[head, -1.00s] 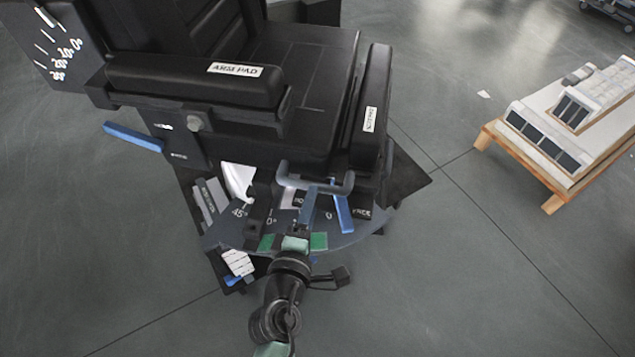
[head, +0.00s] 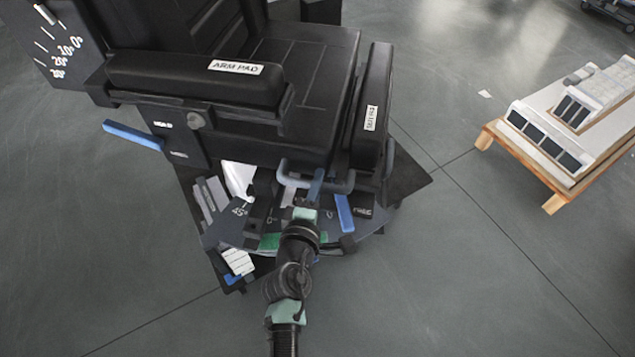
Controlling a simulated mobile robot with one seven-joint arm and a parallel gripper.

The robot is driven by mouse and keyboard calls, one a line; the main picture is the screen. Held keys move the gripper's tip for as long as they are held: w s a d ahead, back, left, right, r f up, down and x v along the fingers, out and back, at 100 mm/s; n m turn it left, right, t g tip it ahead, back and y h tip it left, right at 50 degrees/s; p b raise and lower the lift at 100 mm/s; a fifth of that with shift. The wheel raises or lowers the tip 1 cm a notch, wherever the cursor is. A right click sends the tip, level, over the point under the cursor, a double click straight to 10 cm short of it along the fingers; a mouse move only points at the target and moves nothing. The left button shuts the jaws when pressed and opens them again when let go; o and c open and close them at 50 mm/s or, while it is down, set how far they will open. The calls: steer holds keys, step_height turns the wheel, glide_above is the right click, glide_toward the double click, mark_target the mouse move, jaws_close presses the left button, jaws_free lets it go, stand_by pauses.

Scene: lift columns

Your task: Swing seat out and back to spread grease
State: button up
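The black seat (head: 305,60) faces the lower part of the head view. A grey-blue U-shaped handle (head: 343,187) sticks out under its front edge. A blue lever (head: 344,213) stands right of the handle, beside a "FREE" label (head: 363,211). A dark plate with an angle scale (head: 238,211) marked 45° lies below the seat and bears green patches (head: 269,241). My gripper (head: 303,198) is at the handle's middle, over the plate. Its fingers are small and partly hidden, so I cannot tell whether they are closed on the handle or touch it.
A black arm pad (head: 190,80) and a second upright pad (head: 371,112) flank the seat. A blue lever (head: 133,136) projects at its left. A wooden-edged pallet (head: 545,172) with white units stands at the right. The floor (head: 480,280) at lower right is clear.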

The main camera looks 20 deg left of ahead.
jaws_close()
stand_by(0.9)
steer(key=shift+w+d, duration=0.1)
steer(key=shift+d, duration=0.05)
